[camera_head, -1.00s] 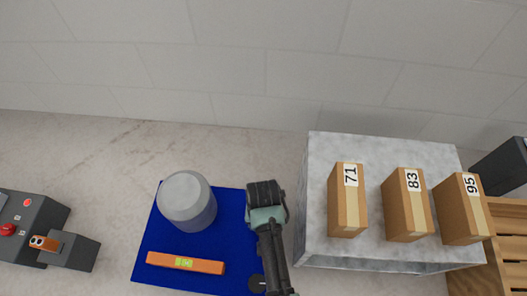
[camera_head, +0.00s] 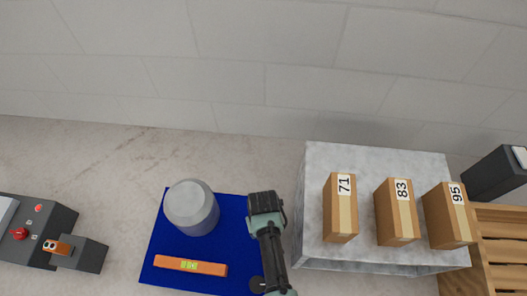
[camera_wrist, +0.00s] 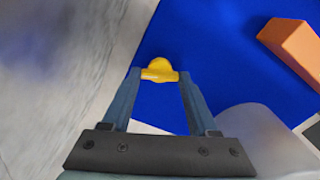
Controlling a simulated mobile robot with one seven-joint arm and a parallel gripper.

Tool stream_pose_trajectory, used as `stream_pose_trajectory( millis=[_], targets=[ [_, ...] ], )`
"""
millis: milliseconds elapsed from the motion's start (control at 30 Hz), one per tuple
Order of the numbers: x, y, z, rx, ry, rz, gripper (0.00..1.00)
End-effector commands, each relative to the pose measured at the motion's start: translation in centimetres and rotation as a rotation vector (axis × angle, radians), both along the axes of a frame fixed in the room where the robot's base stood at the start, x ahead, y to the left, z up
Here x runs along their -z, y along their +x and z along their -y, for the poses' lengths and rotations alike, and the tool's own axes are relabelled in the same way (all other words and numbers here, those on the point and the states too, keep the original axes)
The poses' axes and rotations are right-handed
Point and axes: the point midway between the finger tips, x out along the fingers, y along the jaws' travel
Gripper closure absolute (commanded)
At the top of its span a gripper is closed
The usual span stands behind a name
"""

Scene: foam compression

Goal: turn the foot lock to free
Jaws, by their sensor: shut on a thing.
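A small yellow knob-like piece (camera_wrist: 158,68) sits between my fingertips in the wrist view, against the blue mat. My gripper (camera_wrist: 158,76) is shut on it, with one finger on each side. Whether this piece is the foot lock, and which position it marks, I cannot tell. In the head view my gripper hand (camera_head: 266,206) is over the right edge of the blue mat (camera_head: 170,242), and it hides the fingertips and the yellow piece. A dark round disc (camera_head: 256,284) shows beside my arm at the mat's front right.
A grey cylinder (camera_head: 191,207) and an orange level (camera_head: 187,266) are on the mat. To the right, a grey block (camera_head: 318,170) bears three cartons marked 71 (camera_head: 341,207), 83 (camera_head: 397,212) and 95 (camera_head: 449,215). A dark control box (camera_head: 45,218) with a red knob is at left.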

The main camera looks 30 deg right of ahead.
Motion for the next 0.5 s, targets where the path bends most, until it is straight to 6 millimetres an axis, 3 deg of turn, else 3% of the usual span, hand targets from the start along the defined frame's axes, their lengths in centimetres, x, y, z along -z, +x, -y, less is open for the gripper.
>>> stream_pose_trajectory(
  millis=[500],
  targets=[
    [-0.28, 0.07, 0.00, -0.491, 0.000, 0.001, 0.96]
  ],
)
